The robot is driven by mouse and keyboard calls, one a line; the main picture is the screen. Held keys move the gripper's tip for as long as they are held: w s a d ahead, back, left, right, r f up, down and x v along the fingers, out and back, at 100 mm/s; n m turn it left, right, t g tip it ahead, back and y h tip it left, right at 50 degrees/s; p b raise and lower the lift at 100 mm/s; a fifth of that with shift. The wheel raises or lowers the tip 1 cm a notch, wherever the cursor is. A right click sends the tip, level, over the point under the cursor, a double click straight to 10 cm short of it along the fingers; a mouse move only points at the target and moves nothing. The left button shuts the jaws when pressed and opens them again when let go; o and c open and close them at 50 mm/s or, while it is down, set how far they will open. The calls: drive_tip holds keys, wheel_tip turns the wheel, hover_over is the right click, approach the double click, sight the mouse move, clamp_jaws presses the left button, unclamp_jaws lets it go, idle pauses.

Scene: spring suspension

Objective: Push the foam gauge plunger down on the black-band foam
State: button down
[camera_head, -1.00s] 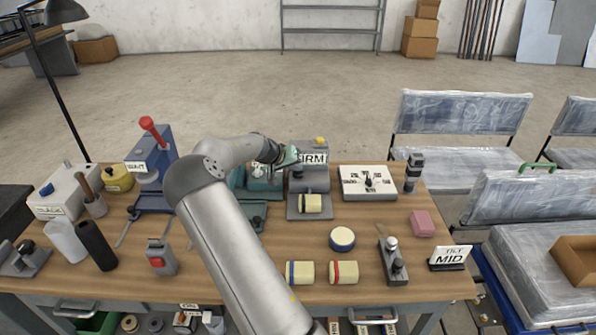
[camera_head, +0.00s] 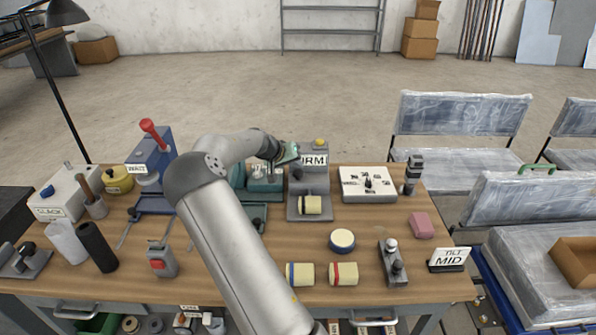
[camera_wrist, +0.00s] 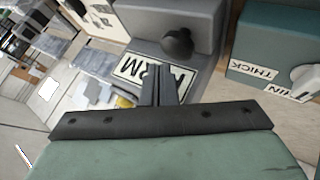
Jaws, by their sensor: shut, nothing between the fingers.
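The grey foam gauge (camera_head: 315,180) stands at the back middle of the bench, with a sign reading FIRM partly covered by my gripper in the head view. A foam roll with a dark band (camera_head: 311,205) lies on the gauge's base. The dark round plunger knob (camera_wrist: 177,42) shows on the gauge's front in the wrist view, just beyond my fingertips. My gripper (camera_wrist: 163,70) is shut and empty, its fingers overlapping the sign (camera_wrist: 150,74) in the picture. Whether the fingers touch the gauge I cannot tell. The foam is not visible in the wrist view.
A teal gauge marked THICK and THIN (camera_wrist: 270,68) stands close beside the grey one. Foam rolls with blue (camera_head: 300,274) and red (camera_head: 344,273) bands lie at the front.

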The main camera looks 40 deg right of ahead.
sight(296, 173)
drive_tip(key=shift+r, duration=0.1)
drive_tip(key=shift+r+p, duration=0.9)
drive_tip(key=shift+r, duration=1.6)
drive_tip(key=s+a+r+n+y, duration=0.2)
drive_tip(key=s+a+y, duration=0.2)
drive_tip(key=s+a, duration=0.75)
drive_tip(key=s+a+r+n+y, duration=0.15)
drive_tip(key=s+a+y, duration=0.25)
drive_tip(key=s+a, duration=0.7)
drive_tip(key=s+a+r+n+y, duration=0.1)
drive_tip(key=s+a+n, duration=0.4)
drive_tip(key=s+a, duration=0.9)
drive_tip(key=shift+s+a, duration=0.15)
drive_tip(key=shift+a, duration=0.35)
